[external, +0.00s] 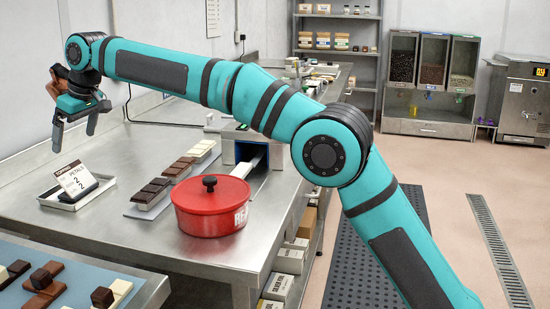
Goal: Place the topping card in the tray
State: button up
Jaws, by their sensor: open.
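The topping card (75,177) is a white card with dark print reading "PETALS" and "2" figures. It stands tilted on a dark base in the shallow white tray (50,200), at the left of the steel table. My gripper (75,139) hangs above and a little behind the card, fingers pointing down. It is open, with nothing seen between its fingers, and apart from the card. The card's underside and part of the tray floor are hidden.
A red lidded pot (211,207) stands near the table's front edge. Chocolate bars on light boards (150,212) lie between it and the tray. A blue surface (90,265) with chocolate pieces fills the lower left. Bare steel surrounds the tray.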

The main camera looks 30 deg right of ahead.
jog(key=shift+d, duration=0.1)
jog(key=s+d+r+m+t, duration=0.1)
jog(key=s+d+r+t, duration=0.1)
jog(key=d+r, duration=0.5)
jog(key=s+d+r+m+t, duration=0.1)
jog(key=d+r, duration=0.2)
jog(key=d, duration=0.8)
jog(key=s+d+r+m+t, duration=0.1)
jog(key=s+d+r+t, duration=0.3)
jog(key=d, duration=0.6)
jog(key=s+d+r+m, duration=0.1)
jog(key=s+d+r, duration=0.1)
jog(key=s+d, duration=0.6)
jog(key=s+d+f+m+t+h, duration=0.1)
jog(key=s+d+f, duration=0.4)
jog(key=s+d, duration=0.6)
jog(key=s+d+f+m+t+h, duration=0.2)
jog(key=s+d+f+m+t, duration=0.2)
jog(key=s+d, duration=0.8)
jog(key=s+f+t, duration=0.1)
jog(key=s+t, duration=0.1)
jog(key=s, duration=0.5)
jog(key=shift+f, duration=0.3)
jog(key=shift+d, duration=0.1)
